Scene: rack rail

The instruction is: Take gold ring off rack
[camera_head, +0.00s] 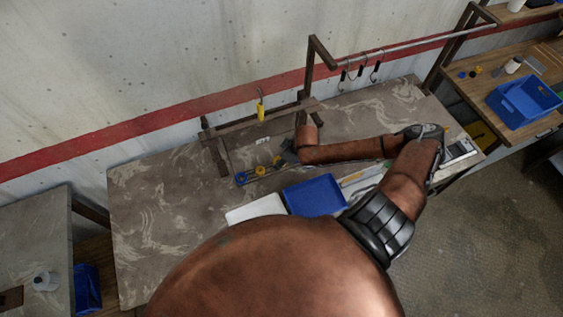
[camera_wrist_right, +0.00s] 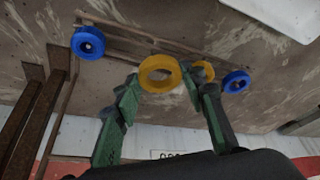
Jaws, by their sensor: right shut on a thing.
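A gold ring (camera_wrist_right: 160,73) shows at the fingertips of my right gripper (camera_wrist_right: 170,88) in the right wrist view, and the gripper is shut on it. A second gold ring (camera_wrist_right: 203,68) is just right of it, partly hidden by the right finger. A blue ring (camera_wrist_right: 88,42) sits toward the left end of the rack (camera_wrist_right: 135,38) and another blue ring (camera_wrist_right: 236,81) toward the right. In the head view my right gripper (camera_head: 288,152) is beside the small group of rings, where a gold ring (camera_head: 260,170) shows small. Whether the held ring touches the rack is unclear. My left gripper is not in view.
A blue tray (camera_head: 315,196) and a white tray (camera_head: 255,209) lie on the stone-topped table (camera_head: 150,200) in front of the rings. A wooden frame with a yellow-handled hook (camera_head: 261,111) stands behind. A hanging rail (camera_head: 400,45) is at the back right.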

